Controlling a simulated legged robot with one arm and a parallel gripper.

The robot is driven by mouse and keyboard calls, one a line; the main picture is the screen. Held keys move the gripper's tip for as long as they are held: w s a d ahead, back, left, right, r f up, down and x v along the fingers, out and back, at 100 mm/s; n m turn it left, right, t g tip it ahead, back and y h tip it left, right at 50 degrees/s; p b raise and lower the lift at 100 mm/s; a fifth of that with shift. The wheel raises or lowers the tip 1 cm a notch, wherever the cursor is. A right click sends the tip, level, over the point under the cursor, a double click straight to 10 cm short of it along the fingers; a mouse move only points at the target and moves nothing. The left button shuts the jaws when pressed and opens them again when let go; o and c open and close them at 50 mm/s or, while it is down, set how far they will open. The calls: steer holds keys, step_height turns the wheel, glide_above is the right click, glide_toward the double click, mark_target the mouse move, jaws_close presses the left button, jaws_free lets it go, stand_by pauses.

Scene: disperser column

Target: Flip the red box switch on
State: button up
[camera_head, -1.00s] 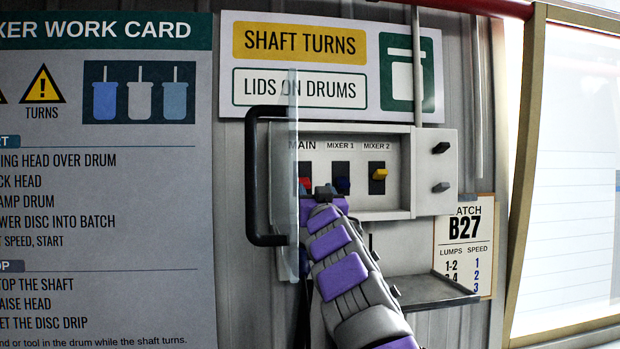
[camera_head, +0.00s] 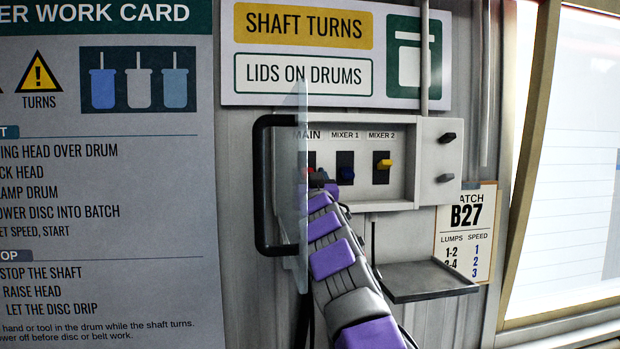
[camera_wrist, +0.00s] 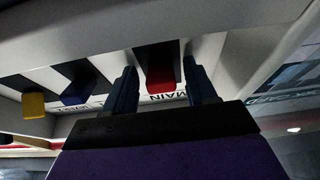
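The switch box (camera_head: 408,160) is on the wall with its clear door (camera_head: 303,215) swung open to the left, a black handle (camera_head: 262,190) beside it. The red switch (camera_head: 311,170) under MAIN is mostly hidden behind my gripper (camera_head: 322,179) in the head view. In the wrist view the red switch (camera_wrist: 160,82) shows between the two separated fingers of my gripper (camera_wrist: 160,90). Contact with either finger cannot be told. A blue switch (camera_head: 347,174) is under MIXER 1 and a yellow switch (camera_head: 384,164) under MIXER 2.
A small dark shelf (camera_head: 430,281) juts out below the box at the right. Two black knobs (camera_head: 446,138) are on the box's right side. The open door stands close along my arm's left. A work card (camera_head: 105,200) covers the left wall.

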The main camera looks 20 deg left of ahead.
steer(key=shift+s+a, duration=0.1)
steer(key=shift+a, duration=0.15)
steer(key=c, duration=0.3)
steer(key=shift+d+f, duration=0.1)
steer(key=shift+d, duration=0.05)
steer(key=c, duration=0.6)
